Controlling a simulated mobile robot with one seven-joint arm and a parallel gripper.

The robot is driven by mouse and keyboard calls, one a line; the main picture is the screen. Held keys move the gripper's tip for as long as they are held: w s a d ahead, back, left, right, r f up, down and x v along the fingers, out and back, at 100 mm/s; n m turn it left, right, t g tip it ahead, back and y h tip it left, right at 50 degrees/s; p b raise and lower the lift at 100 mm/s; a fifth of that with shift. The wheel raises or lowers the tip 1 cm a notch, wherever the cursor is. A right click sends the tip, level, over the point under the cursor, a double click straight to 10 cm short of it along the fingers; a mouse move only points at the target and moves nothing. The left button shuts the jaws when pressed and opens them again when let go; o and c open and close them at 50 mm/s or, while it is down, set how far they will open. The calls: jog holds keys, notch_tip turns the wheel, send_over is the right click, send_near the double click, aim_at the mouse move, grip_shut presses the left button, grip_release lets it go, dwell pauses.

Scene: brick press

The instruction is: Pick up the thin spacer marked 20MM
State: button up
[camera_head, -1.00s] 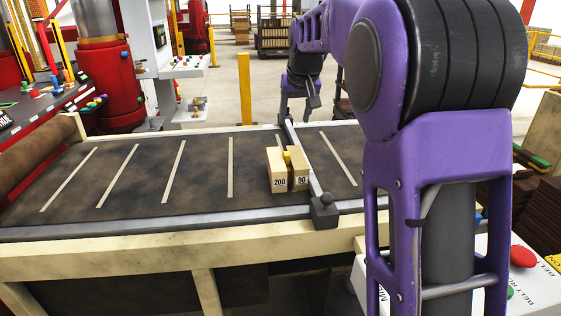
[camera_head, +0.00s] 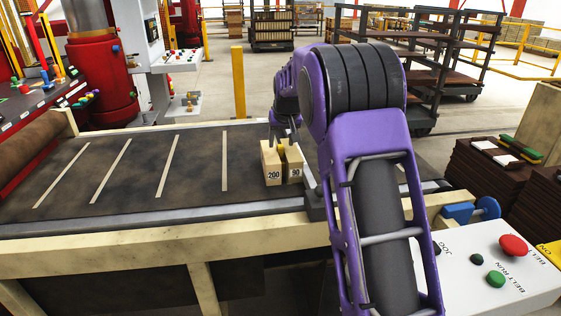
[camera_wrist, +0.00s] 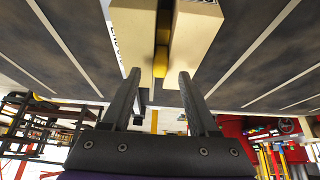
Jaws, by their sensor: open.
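Two pale blocks stand side by side on the dark belt (camera_head: 100,175) in the head view, one marked 200 (camera_head: 270,165) and one marked 90 (camera_head: 295,165). A thin yellow piece (camera_head: 282,148) sits in the gap between them; I cannot read a 20MM mark on it. It also shows in the wrist view (camera_wrist: 161,60), between the two blocks. My gripper (camera_head: 284,132) is just behind the blocks, partly hidden by my arm. In the wrist view its fingers (camera_wrist: 159,75) are apart and empty, with the yellow piece lined up between their tips.
A grey bar stop (camera_head: 314,204) lies to the right of the blocks, mostly hidden by my arm. A control box (camera_head: 490,262) with red and green buttons stands at the lower right. The belt left of the blocks is clear.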

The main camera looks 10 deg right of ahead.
aim_at(281, 158)
jog(key=shift+x, duration=1)
jog(key=shift+f, duration=0.15)
